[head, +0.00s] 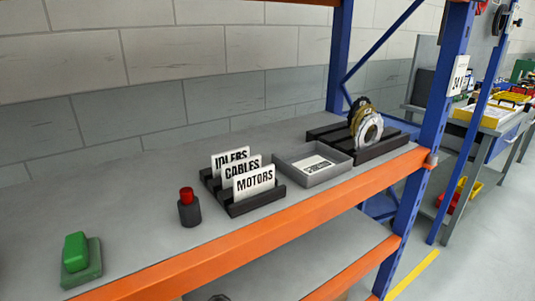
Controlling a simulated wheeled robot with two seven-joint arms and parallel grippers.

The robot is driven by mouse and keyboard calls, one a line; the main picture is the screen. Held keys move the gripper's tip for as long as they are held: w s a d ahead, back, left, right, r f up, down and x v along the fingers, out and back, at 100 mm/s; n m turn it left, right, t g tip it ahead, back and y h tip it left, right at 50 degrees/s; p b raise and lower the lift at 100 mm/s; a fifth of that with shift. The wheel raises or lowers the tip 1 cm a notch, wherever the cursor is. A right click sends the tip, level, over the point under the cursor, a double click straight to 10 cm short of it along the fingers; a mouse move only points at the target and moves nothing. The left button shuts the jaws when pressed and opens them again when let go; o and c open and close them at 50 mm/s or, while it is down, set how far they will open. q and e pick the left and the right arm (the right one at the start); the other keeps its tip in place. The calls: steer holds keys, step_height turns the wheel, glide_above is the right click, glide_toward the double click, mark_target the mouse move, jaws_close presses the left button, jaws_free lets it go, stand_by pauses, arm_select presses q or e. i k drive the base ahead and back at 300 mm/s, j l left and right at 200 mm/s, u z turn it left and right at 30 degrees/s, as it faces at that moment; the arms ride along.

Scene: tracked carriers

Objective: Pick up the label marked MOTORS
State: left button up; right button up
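The white label marked MOTORS (254,182) stands upright in a dark slotted rack (257,203) on the grey shelf. It is the front one of three labels and the nearest to the shelf's front edge. The CABLES label (240,166) stands behind it, partly covered by it. The IDLERS label (229,155) stands at the back, partly covered by CABLES. Neither of my grippers shows clearly in the head view.
A grey tray (328,178) with a printed card stands right of the rack. A dark holder (383,150) with round metal parts is farther right. A dark cylinder with a red top (189,210) and a green block (76,252) are left. An orange beam (210,262) edges the shelf.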

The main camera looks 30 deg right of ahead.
mark_target(247, 185)
steer(key=k+j+u, duration=0.1)
steer(key=u, duration=0.3)
steer(key=k+j+u, duration=0.15)
steer(key=u, duration=0.3)
steer(key=k+j+u, duration=0.1)
steer(key=u, duration=0.3)
steer(key=k+j+u, duration=0.1)
steer(key=j+u, duration=0.15)
steer(key=u, duration=0.15)
